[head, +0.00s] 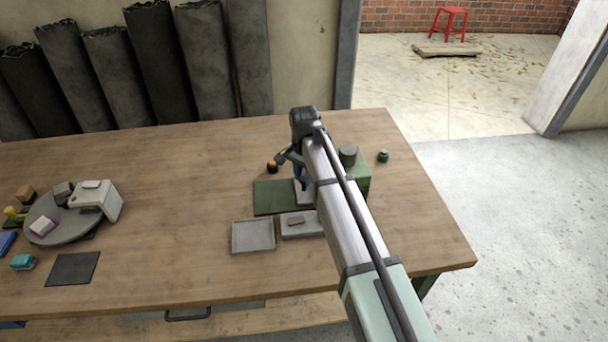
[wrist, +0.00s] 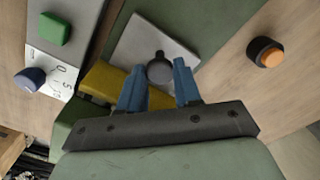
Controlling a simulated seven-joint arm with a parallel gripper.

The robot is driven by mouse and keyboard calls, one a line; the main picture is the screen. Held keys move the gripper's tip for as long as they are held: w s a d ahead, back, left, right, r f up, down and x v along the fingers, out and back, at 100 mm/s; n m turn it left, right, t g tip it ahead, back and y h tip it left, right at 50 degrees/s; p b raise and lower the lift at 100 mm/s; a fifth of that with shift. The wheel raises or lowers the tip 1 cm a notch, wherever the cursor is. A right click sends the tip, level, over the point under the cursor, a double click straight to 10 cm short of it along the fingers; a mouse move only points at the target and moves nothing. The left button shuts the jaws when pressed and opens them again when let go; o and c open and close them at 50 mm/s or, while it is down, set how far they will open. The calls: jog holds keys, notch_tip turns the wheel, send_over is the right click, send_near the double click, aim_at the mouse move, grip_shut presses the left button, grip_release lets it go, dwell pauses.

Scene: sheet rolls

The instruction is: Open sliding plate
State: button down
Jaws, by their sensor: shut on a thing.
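The sliding plate (wrist: 150,40) is a light grey square with a dark round knob (wrist: 160,68), lying on a green base (wrist: 210,20). In the wrist view my gripper (wrist: 160,80) has its blue fingers on either side of the knob, shut on it. A yellow surface (wrist: 108,80) shows beside the plate, partly under the fingers. In the head view my gripper (head: 301,178) is over the green base (head: 272,198), and my arm hides most of the plate.
An orange-and-black button (wrist: 265,52) stands beside the base. A shallow grey tray (head: 253,236) and a grey box (head: 301,224) lie in front. A green housing (head: 358,180) stands right of my arm. A round turntable (head: 62,228) holds items at left. The table's middle is clear.

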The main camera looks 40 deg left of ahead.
jog(key=s+a, duration=0.8)
jog(key=shift+s+a, duration=0.2)
jog(key=shift+a, duration=0.1)
jog(key=c, duration=0.8)
grip_release()
jog(key=shift+r, duration=0.1)
notch_tip(320, 180, up, 14)
jog(key=shift+f, duration=0.2)
